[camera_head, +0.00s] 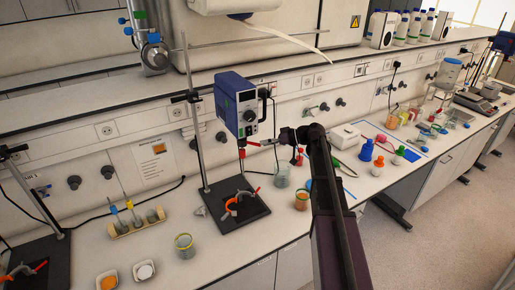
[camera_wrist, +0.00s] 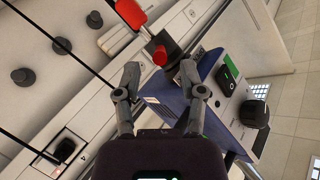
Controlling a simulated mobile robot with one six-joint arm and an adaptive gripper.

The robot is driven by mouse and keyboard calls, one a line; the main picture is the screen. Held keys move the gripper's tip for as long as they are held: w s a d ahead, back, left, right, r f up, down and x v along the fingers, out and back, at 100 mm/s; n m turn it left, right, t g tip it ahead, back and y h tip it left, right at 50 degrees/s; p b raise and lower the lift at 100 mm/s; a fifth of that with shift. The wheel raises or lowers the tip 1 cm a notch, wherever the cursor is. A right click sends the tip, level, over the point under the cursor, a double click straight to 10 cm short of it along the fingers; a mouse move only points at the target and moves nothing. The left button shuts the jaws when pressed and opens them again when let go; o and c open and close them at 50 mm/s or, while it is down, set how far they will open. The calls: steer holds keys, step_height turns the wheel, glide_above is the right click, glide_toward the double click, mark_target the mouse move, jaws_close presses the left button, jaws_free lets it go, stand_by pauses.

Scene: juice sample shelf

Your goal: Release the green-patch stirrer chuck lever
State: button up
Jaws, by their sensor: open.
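The blue stirrer (camera_head: 236,101) hangs on a stand in the head view, with a small green patch (camera_head: 249,115) on its front. Its chuck (camera_head: 242,148) is underneath, with a red lever (camera_head: 253,143) sticking out toward my gripper (camera_head: 272,142). In the wrist view the stirrer's blue body (camera_wrist: 172,100) lies behind the fingers. A red lever end (camera_wrist: 160,56) shows at a dark chuck, just ahead of and between the fingertips of my gripper (camera_wrist: 160,70). The fingers are spread and empty. I cannot tell whether they touch the lever.
The stand's dark base plate (camera_head: 232,215) carries orange and red clamp parts. A glass beaker (camera_head: 282,176) and an orange-filled beaker (camera_head: 301,200) stand right of it. A yellow-rimmed beaker (camera_head: 184,246) stands in front. Another stand is at the far left.

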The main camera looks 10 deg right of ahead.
mark_target(257, 144)
steer(key=shift+b+x, duration=0.4)
steer(key=shift+x, duration=1.55)
jaws_close()
